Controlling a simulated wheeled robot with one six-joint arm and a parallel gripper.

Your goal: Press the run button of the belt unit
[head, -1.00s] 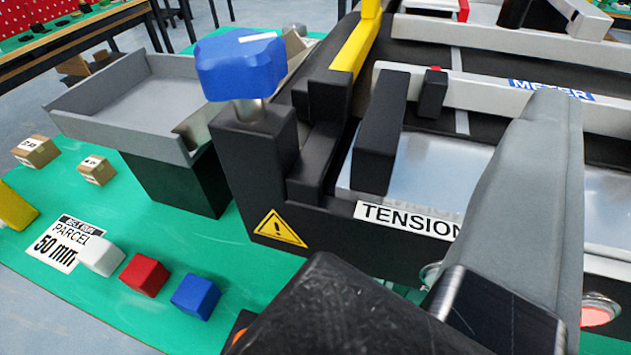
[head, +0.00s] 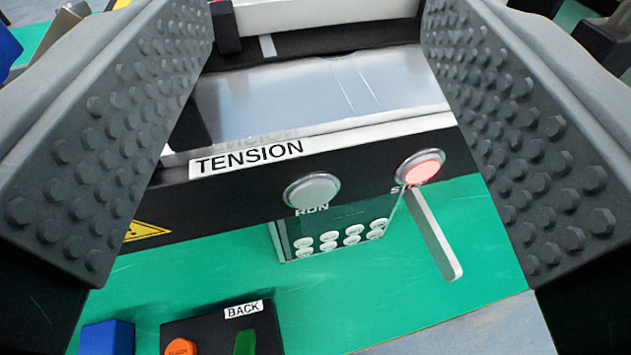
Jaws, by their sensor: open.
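The run button (head: 312,191) is a round grey-white cap in a metal ring on the black front side of the belt unit (head: 240,206), with the label RUN just below it. A lit pinkish-red button (head: 420,168) sits to its right; its label is partly hidden. My gripper (head: 315,180) is open and empty. Its two studded grey fingers stand wide apart at the left and right of the picture. The run button shows between them, apart from both. The distance from the fingers to the button is hard to tell.
A black box labelled BACK (head: 222,325) with an orange button (head: 182,346) and a green lever stands at the bottom, beside a blue block (head: 107,338). A clear panel with several white discs (head: 330,242) and a grey bar (head: 433,236) are below the buttons. Green surface lies around them.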

